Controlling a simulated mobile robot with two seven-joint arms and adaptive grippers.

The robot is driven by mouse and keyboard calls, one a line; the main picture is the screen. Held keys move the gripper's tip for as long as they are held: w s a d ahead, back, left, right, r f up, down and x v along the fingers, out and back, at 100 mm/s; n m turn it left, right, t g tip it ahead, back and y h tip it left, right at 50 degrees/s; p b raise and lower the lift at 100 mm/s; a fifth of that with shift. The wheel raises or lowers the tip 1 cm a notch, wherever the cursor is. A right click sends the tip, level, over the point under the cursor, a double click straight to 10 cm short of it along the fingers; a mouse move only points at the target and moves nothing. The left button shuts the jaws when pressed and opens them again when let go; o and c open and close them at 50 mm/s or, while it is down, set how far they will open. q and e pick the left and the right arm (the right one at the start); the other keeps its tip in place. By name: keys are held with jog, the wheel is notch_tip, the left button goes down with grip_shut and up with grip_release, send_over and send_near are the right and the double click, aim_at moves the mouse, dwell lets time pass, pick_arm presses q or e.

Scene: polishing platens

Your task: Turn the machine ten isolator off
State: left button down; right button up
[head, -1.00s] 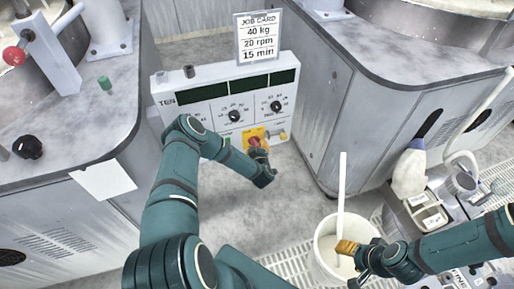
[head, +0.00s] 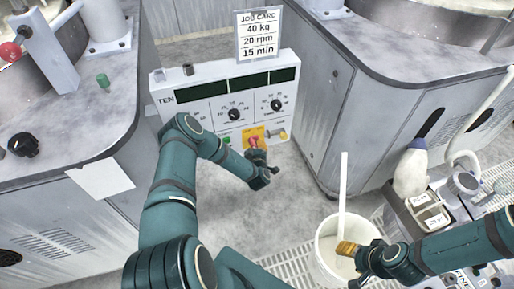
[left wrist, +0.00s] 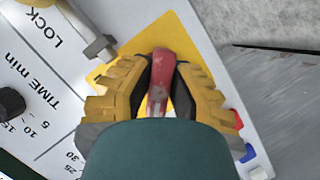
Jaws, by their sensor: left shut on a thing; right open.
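The machine ten panel (head: 205,110) is a white box marked TEN, with dark displays and two black dials. Its isolator is a red handle (left wrist: 160,78) on a yellow plate (head: 250,132), low on the panel. My left gripper (left wrist: 160,95) is shut on the red handle, one yellow finger on each side of it. In the head view my left gripper (head: 257,150) covers part of the handle and plate. In the left wrist view the handle runs nearly upright between the fingers. My right gripper (head: 347,249) is open beside the white bucket.
A metal lock lever (left wrist: 95,45) sits close to the yellow plate. A job card (head: 259,35) stands above the panel. Grey machine housings (head: 325,100) flank it. A white bucket (head: 322,268) with a pale stick stands on the floor grating at lower right.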

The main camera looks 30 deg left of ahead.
pick_arm(q)
jog(key=c, duration=0.9)
grip_release()
jog(key=shift+w, duration=0.1)
jog(key=v, duration=1.2)
jog(key=shift+r, duration=0.1)
